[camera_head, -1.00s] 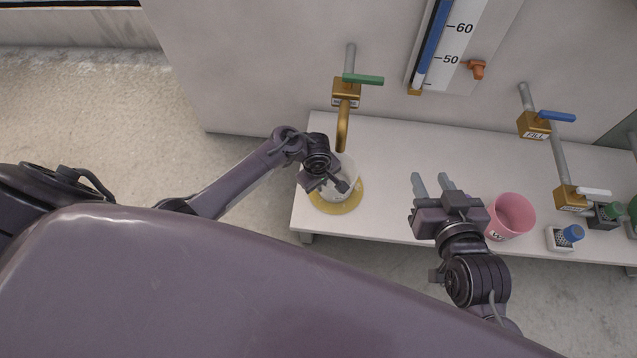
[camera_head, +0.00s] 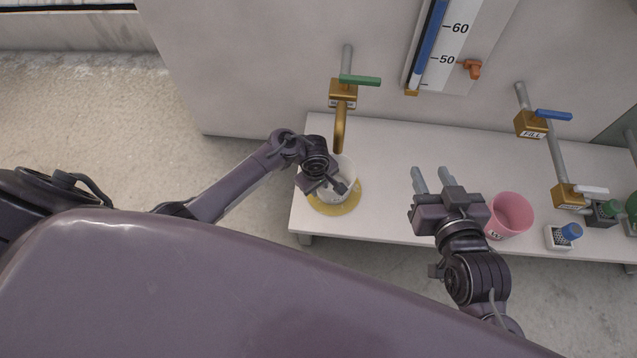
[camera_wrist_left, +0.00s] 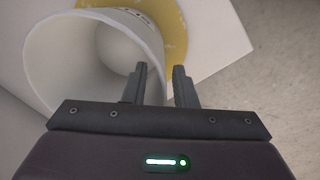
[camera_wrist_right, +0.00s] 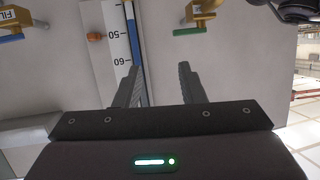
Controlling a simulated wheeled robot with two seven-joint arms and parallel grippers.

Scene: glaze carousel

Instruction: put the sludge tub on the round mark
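A white tub (camera_head: 348,169) stands on the yellow round mark (camera_head: 345,208) near the table's left end. The tub (camera_wrist_left: 60,60) and mark (camera_wrist_left: 172,22) also show in the left wrist view; dark lettering on the tub's side is too cut off to read. My left gripper (camera_head: 342,187) is at the tub's rim. Its fingers (camera_wrist_left: 160,75) are apart, one over the tub's mouth and one outside, with the rim between them and a gap visible. My right gripper (camera_head: 432,180) is open and empty above the table, left of the pink tub (camera_head: 512,212).
A spout with a green-handled valve (camera_head: 343,92) hangs close behind the white tub. A scale board (camera_head: 445,50) and a blue-handled FILL valve (camera_head: 533,124) are on the back wall. A small blue-topped item (camera_head: 560,238) stands right of the pink tub. The table (camera_head: 395,150) is clear in the middle.

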